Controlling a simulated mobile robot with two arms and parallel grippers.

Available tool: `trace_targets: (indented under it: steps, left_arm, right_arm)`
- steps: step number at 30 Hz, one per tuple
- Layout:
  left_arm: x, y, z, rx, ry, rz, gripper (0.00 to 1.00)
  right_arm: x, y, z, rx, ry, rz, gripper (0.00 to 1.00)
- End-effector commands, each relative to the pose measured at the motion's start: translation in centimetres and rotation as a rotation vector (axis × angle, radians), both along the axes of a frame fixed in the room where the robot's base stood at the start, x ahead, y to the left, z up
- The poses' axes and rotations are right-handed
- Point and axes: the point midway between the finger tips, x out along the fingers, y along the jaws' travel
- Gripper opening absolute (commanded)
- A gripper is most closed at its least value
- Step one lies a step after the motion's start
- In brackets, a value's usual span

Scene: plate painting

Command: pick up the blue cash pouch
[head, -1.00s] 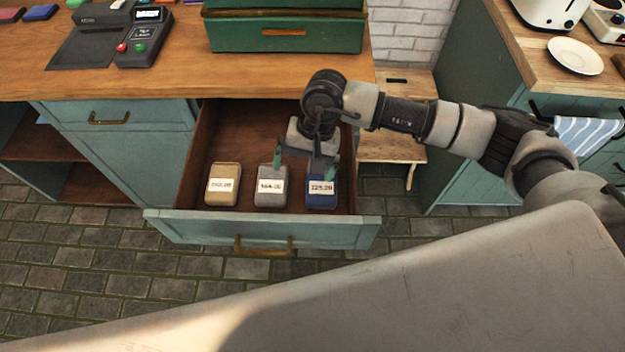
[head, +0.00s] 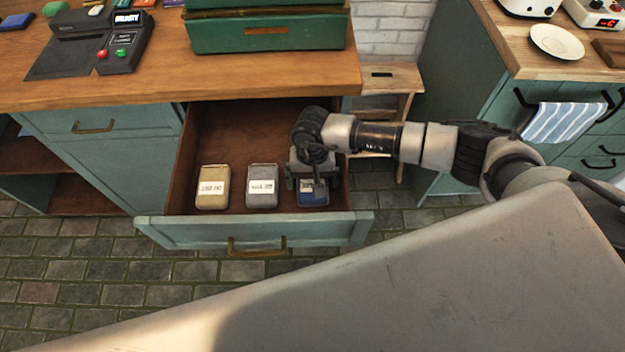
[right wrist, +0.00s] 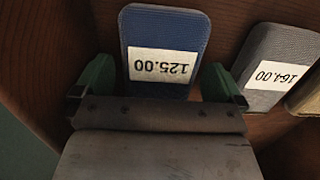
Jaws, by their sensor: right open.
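The blue cash pouch (head: 313,197) lies in the open drawer at its right end, with a white label. In the right wrist view the blue pouch (right wrist: 165,28) shows its label reading 125.00, upside down. My right gripper (head: 314,184) is over the pouch and hides its far part in the head view. In the right wrist view my right gripper (right wrist: 160,85) has its green fingers apart, one on each side of the pouch's near end. I cannot tell whether they touch it. My left gripper is not in view.
A grey pouch (head: 262,186) and a tan pouch (head: 213,187) lie to the left in the drawer. The drawer front (head: 190,232) and wooden side walls enclose them. A green box (head: 265,35) and a card terminal (head: 125,45) stand on the counter above.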

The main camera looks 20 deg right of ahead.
Motion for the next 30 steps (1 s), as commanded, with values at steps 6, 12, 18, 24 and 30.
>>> trace_targets:
  steps: [6, 12, 18, 24, 30]
  left_arm:
    - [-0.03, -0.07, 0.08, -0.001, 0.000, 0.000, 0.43]
    - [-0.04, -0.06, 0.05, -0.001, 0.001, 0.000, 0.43]
    - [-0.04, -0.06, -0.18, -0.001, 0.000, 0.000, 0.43]
    - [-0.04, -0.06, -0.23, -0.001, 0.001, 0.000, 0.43]
    - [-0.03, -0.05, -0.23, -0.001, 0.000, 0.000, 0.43]
  right_arm:
    - [-0.10, 0.00, -0.80, 0.000, 0.000, 0.001, 1.00]
    - [-0.10, 0.01, -0.78, 0.000, 0.000, 0.000, 1.00]
    - [-0.09, 0.01, -0.92, 0.001, 0.000, 0.000, 1.00]
    - [-0.10, 0.01, -0.90, 0.000, 0.000, 0.000, 0.85]
    - [-0.10, 0.01, -0.90, 0.000, 0.000, 0.000, 0.54]
